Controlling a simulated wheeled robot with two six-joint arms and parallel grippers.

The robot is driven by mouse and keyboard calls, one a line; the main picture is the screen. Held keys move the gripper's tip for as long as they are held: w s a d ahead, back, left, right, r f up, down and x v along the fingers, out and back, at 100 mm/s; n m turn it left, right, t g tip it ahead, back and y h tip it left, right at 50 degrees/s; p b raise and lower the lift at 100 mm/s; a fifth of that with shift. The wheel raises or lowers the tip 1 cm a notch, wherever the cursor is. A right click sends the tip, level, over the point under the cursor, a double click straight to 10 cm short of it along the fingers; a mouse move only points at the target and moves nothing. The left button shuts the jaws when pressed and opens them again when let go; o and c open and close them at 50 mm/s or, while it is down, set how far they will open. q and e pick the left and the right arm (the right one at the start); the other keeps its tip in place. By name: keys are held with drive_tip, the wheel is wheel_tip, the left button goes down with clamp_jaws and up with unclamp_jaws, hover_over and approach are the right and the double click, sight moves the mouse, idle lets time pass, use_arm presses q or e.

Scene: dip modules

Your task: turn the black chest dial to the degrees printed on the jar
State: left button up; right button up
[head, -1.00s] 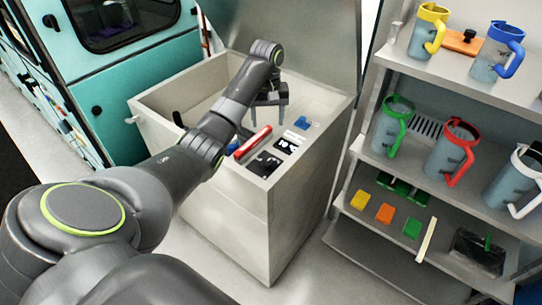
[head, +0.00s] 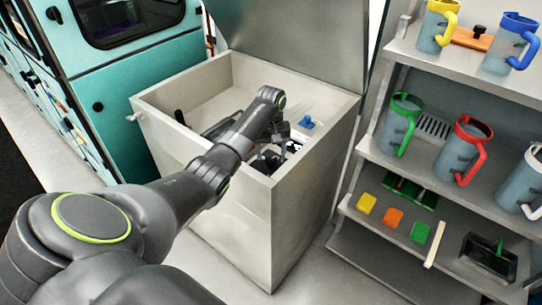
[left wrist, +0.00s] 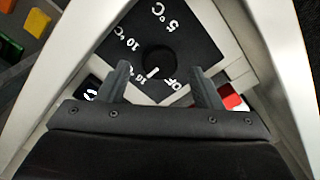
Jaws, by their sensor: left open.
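The black dial (left wrist: 160,55) sits on a black plate (left wrist: 188,38) in the left wrist view. White labels around it read 5°C, 10°C, a partly covered lower-left one, and OFF at lower right. A short white mark at the dial's lower edge points down toward the gap between the lower labels. My left gripper (left wrist: 161,70) is open, its fingers either side of the dial's near edge; contact is not clear. In the head view my left gripper (head: 281,137) is over the chest's (head: 240,215) right-hand panel, hiding the dial. Jars such as the red-lidded one (head: 462,150) show no readable print.
The chest's raised lid (head: 290,35) stands behind. A blue knob (head: 306,122) is on the panel beyond my gripper. A red item (left wrist: 233,99) lies beside the right finger. A shelf with jars and coloured blocks (head: 393,217) stands at right.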

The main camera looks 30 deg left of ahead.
use_arm(q)
drive_tip(key=shift+f, duration=1.1)
drive_tip(key=c, duration=1)
